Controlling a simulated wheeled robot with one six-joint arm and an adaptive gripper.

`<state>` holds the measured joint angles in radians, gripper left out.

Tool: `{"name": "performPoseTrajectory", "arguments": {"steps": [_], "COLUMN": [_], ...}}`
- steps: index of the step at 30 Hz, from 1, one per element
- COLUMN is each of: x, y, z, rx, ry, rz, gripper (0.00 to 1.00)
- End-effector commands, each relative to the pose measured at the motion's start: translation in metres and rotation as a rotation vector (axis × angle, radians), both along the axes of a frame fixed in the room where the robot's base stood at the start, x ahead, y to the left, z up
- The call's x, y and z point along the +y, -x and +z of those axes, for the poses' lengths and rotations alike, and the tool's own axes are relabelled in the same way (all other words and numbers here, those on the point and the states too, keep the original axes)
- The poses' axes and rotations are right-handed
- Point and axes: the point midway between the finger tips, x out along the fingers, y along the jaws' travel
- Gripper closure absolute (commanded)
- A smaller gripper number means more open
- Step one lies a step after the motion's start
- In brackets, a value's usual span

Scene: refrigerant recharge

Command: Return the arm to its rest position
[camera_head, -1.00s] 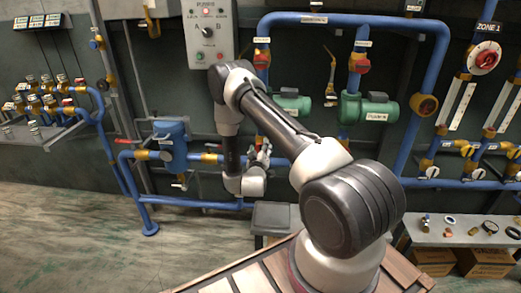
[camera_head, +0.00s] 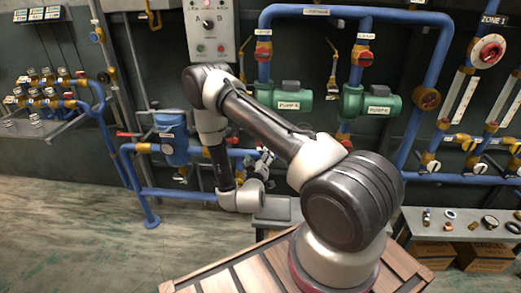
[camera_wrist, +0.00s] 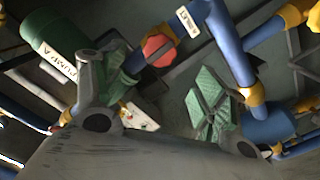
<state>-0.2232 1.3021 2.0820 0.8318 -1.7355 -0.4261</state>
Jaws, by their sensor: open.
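My arm (camera_head: 262,125) rises from its base, bends at an elbow at upper left and drops to the wrist. My gripper (camera_head: 263,164) is at the end of it, in front of the blue pipes and above a small grey bench. It is small and partly blurred there. In the wrist view my gripper (camera_wrist: 160,98) shows two fingers spread apart, with nothing between them. Behind the fingers are pump A (camera_wrist: 52,45), a red valve knob (camera_wrist: 158,48) and blue pipes.
A blue tank (camera_head: 171,138) with pipes stands left of my wrist. The power panel (camera_head: 209,30) and green pumps (camera_head: 291,99) are on the wall behind. The grey bench (camera_head: 274,213) is just below my gripper. A shelf with small parts (camera_head: 455,226) stands at right. Floor at left is clear.

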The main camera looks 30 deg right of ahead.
Motion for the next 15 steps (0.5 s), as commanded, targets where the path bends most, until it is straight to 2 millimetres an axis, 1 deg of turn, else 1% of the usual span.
{"name": "performPoseTrajectory", "arguments": {"steps": [1,5,15], "x": [0.0040,0.0076,0.0082], "y": [0.0046,0.0117,0.0126], "z": [-0.0005,-0.0003,-0.0002], "rx": [0.003,0.002,0.001], "ry": [0.001,0.000,0.000], "rz": [0.002,0.000,-0.001], "gripper": [0.28,0.28,0.28]}}
